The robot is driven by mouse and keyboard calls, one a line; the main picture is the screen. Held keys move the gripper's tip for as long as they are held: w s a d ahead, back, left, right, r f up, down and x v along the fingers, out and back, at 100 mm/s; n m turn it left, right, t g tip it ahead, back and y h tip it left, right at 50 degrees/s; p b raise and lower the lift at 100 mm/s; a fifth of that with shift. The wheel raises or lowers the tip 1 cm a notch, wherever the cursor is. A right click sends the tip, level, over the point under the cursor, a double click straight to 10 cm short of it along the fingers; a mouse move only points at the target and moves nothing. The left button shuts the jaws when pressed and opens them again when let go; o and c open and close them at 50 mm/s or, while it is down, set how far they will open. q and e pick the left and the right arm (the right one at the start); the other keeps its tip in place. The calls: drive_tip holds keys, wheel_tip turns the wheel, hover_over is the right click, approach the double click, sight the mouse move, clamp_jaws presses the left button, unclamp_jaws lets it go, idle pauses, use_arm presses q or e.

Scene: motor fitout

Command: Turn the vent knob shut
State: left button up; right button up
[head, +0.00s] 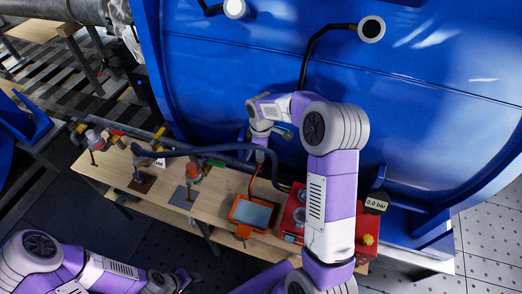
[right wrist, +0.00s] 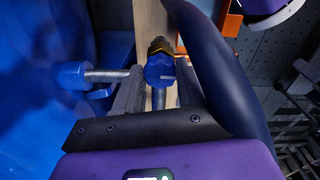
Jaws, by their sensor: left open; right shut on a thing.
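The vent knob (right wrist: 160,71) shows in the right wrist view as a blue faceted knob with a pale mark, with a yellow and black part just beyond it. My right gripper (right wrist: 158,88) has its two grey fingers on either side of this knob and is shut on it. In the head view my right gripper (head: 261,145) is at the blue tank's front, above the bench, and my own arm and its fingers hide the knob there. My left gripper (head: 183,279) is open and empty at the bottom left, away from the bench.
A dark blue hose (head: 225,148) arches over the wooden bench (head: 160,192), close beside my right gripper. An orange tray (head: 236,222) and a red unit (head: 291,222) stand on the bench. A gauge (head: 376,203) reads 0.0 bar. The blue tank (head: 220,70) blocks the back.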

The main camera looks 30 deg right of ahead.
drive_tip(key=o, duration=1.1)
drive_tip(key=shift+c, duration=0.2)
wheel_tip(320, 180, up, 8)
drive_tip(key=shift+f+p, duration=0.15)
drive_tip(key=shift+p, duration=0.15)
drive_tip(key=shift+s+f, duration=0.1)
